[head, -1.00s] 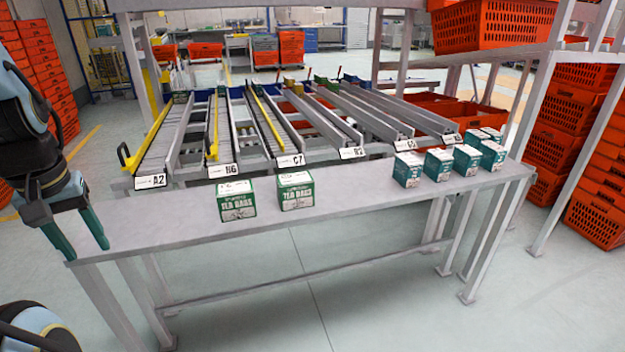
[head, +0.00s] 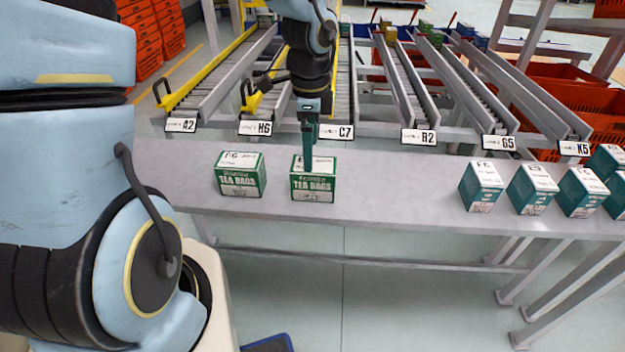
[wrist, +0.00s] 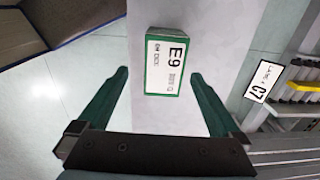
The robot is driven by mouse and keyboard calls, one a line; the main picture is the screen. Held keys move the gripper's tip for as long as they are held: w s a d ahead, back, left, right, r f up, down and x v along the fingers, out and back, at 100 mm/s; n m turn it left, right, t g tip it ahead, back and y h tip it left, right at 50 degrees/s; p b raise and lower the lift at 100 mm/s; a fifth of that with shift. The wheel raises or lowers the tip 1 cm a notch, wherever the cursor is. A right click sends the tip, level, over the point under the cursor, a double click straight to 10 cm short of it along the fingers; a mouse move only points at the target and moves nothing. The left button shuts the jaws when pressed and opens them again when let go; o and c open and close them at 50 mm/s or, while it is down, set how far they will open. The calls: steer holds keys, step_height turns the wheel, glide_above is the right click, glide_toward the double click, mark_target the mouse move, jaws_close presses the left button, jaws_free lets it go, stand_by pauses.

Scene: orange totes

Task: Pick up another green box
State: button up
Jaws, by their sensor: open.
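A green tea bags box (head: 312,187) with a white top label stands upright on the grey bench. My gripper (head: 308,160) is over it, pointing down, with its fingers near the box top. In the wrist view this box (wrist: 165,62) shows the label E9 and lies between and just beyond the two green open fingers. I cannot tell whether the fingers touch it. A second green tea bags box (head: 240,176) stands to its left, apart from it. Several more green boxes (head: 481,187) stand at the right of the bench.
The grey bench (head: 400,185) is clear between the middle box and the right group. Orange totes (head: 570,85) stand behind at the right. My own arm fills the left.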

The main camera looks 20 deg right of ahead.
mark_target(312, 180)
steer(key=f, duration=0.4)
steer(key=shift+w+d+f, duration=0.2)
steer(key=shift+d+f, duration=0.1)
steer(key=shift+f, duration=0.1)
steer(key=shift+w+f+p, duration=0.1)
steer(key=shift+f+p, duration=0.4)
steer(key=shift+f, duration=2.35)
steer(key=shift+c, duration=0.2)
steer(key=c, duration=1.4)
